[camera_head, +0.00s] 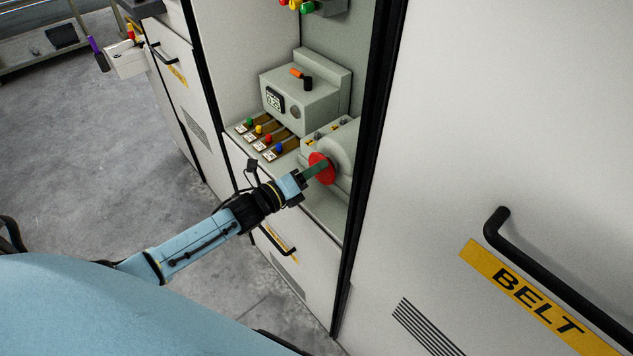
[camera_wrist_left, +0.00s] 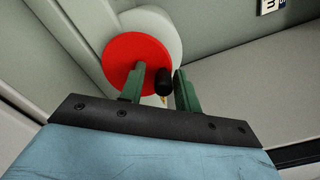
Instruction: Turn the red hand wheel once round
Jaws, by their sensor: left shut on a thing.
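The red hand wheel (camera_head: 314,159) is a disc on the side of a rounded grey housing (camera_head: 345,150) in the cabinet's open bay. In the left wrist view the wheel (camera_wrist_left: 125,52) faces me, with a black handle knob (camera_wrist_left: 164,81) standing out near its lower right edge. My left gripper (camera_head: 320,171) reaches the wheel from the left. Its green fingers (camera_wrist_left: 160,72) stand on either side of the knob and are shut on it. In the head view the fingers hide the knob and part of the wheel. My right gripper is out of view.
Beside the housing is a panel (camera_head: 264,137) with several coloured knobs. Behind it stands a grey box (camera_head: 308,100) with a display and an orange-tipped lever. A large door with a black handle (camera_head: 560,280) and a BELT label (camera_head: 535,300) borders the bay at right. Open floor (camera_head: 90,150) lies left.

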